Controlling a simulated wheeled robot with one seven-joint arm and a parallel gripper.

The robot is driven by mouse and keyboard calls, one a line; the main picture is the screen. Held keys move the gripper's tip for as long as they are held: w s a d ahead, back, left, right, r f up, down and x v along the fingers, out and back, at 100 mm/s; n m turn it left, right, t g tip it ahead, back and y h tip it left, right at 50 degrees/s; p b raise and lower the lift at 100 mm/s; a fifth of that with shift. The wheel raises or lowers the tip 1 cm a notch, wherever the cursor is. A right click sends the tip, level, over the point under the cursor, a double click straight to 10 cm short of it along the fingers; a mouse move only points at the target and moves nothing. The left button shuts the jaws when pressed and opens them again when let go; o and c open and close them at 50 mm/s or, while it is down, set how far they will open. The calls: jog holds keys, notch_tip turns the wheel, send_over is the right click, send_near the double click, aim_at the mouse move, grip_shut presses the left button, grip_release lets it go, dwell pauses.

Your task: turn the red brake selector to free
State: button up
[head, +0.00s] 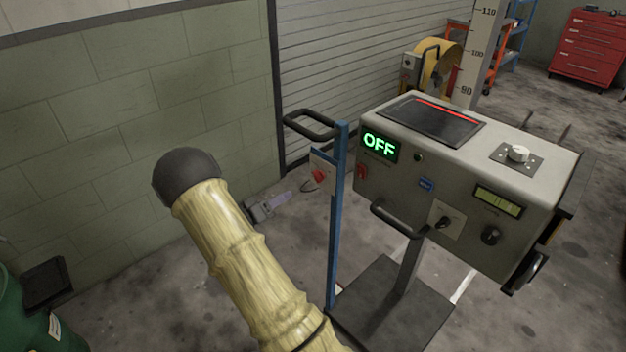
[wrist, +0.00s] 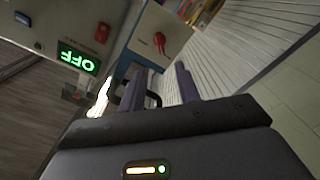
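The red brake selector (head: 320,176) is a small red knob on a pale plate fixed to a blue post, left of the grey console. In the wrist view the red selector (wrist: 159,42) sits on its pale box face, ahead of my fingertips. Its setting is too small to read. My gripper (head: 270,204) is partly hidden behind my yellow-sleeved arm in the head view, lower and left of the selector. In the wrist view my gripper (wrist: 157,82) has its two purple fingers apart with nothing held between them. The fingers do not touch the selector.
The grey console (head: 455,190) shows a green OFF display (head: 380,146), a small red switch (head: 362,172) and dark knobs. A black handle (head: 311,124) juts left from the blue post (head: 337,230). A block wall (head: 140,100) stands to the left. A green drum (head: 30,320) is at lower left.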

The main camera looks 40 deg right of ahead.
aim_at(315, 178)
jog(key=d, duration=0.8)
jog(key=w+d, duration=0.1)
jog(key=d, duration=0.4)
jog(key=shift+a, duration=0.1)
jog(key=c, duration=0.7)
